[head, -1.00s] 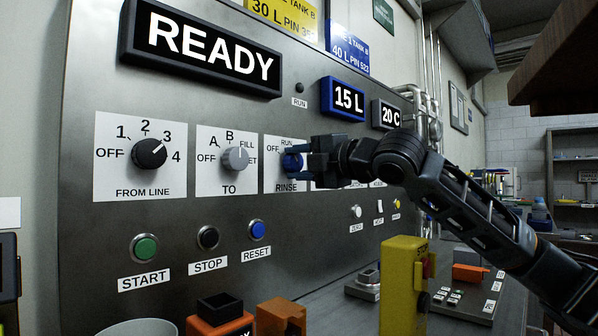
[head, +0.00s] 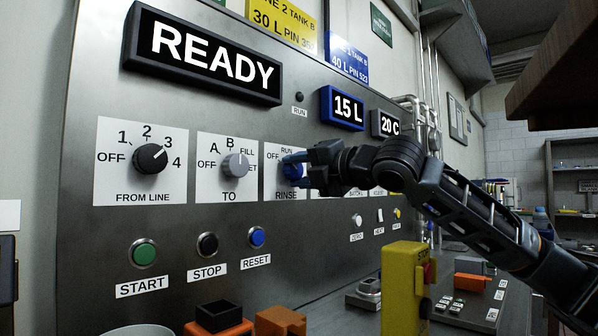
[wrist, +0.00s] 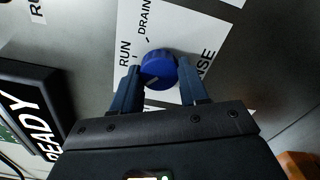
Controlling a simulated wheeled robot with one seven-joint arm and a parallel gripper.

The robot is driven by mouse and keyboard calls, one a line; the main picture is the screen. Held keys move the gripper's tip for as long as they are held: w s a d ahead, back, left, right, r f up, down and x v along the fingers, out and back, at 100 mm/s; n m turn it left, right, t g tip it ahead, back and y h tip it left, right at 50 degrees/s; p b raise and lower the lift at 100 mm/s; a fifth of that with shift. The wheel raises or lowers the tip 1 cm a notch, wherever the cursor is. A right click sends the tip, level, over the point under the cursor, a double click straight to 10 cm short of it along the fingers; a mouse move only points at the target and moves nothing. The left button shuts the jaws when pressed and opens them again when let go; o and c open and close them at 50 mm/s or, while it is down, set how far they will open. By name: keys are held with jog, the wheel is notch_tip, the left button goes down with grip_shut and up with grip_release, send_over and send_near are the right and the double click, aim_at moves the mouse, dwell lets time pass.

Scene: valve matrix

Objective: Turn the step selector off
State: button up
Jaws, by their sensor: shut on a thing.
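A blue knob (head: 291,171) sits on a white plate marked OFF, RUN and RINSE, right of two other selectors. In the wrist view the blue knob (wrist: 158,66) has a light pointer mark on its lower-left side, and RUN and DRAIN are readable beside it. My gripper (head: 295,170) is at the knob, shut on it, with one finger on either side in the wrist view (wrist: 160,72). The fingers cover part of the plate. OFF does not show in the wrist view, and the pointer's exact setting is hard to tell.
A grey knob (head: 235,165) marked TO and a black knob (head: 150,158) marked FROM LINE are to the left. Start (head: 144,253), stop (head: 207,244) and reset (head: 257,237) buttons are below. The READY display (head: 210,55) is above. A yellow post (head: 400,285) stands at lower right.

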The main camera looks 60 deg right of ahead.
jog(key=o, duration=1.1)
jog(key=shift+c, duration=0.2)
jog(key=v, duration=0.8)
jog(key=shift+p, duration=0.3)
